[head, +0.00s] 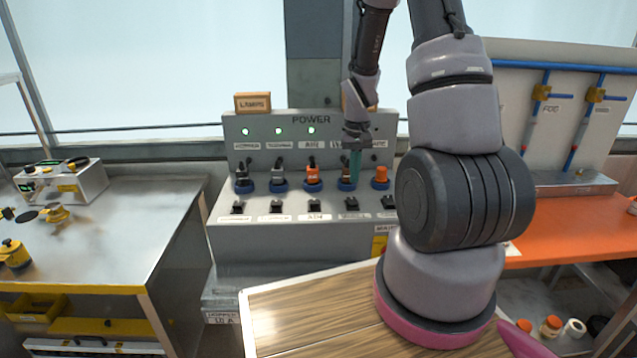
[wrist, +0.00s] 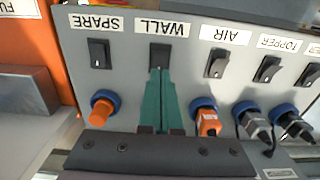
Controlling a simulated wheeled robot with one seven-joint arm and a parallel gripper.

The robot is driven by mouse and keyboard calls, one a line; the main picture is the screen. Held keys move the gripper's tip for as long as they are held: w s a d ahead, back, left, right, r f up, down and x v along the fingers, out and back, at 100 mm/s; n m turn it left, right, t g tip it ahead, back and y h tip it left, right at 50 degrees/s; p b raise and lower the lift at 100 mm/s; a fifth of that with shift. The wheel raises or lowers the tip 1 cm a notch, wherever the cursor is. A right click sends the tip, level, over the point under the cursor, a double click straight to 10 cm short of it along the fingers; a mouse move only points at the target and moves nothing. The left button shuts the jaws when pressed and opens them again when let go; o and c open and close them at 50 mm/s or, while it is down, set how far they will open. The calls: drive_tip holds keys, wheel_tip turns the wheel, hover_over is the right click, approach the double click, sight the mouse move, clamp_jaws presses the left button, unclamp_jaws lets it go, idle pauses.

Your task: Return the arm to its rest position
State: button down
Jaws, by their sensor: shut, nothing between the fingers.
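My gripper (head: 354,180) hangs in front of the grey power panel (head: 230,165), its teal fingers pointing down. The fingers are together with nothing between them. In the wrist view, which is upside down, the fingertips (wrist: 161,75) are at the lower edge of the black WALL switch (wrist: 160,53). I cannot tell if they touch it. The WALL socket is mostly hidden behind my gripper. My arm reaches forward from its base and bends down to the panel.
The SPARE socket's orange plug (head: 381,175) and the AIR socket's orange plug (head: 312,175) flank the gripper. Three green lamps are lit on the panel. A metal workbench (head: 120,225) stands left, an orange bench (head: 570,235) right. Open space lies above the left bench.

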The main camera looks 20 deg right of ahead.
drive_tip(key=s+a+r+t, duration=0.2)
drive_tip(key=r, duration=0.8)
drive_tip(key=s+a+r+t, duration=0.1)
drive_tip(key=s+a+r, duration=0.2)
drive_tip(key=r, duration=0.7)
drive_tip(key=s+a+r+m+t+y, duration=0.1)
drive_tip(key=s+a+r+t, duration=0.3)
drive_tip(key=s+r, duration=0.9)
drive_tip(key=shift+s+a+y, duration=0.3)
drive_tip(key=shift+a+y, duration=0.2)
drive_tip(key=shift+a, duration=0.1)
drive_tip(key=shift+w, duration=0.1)
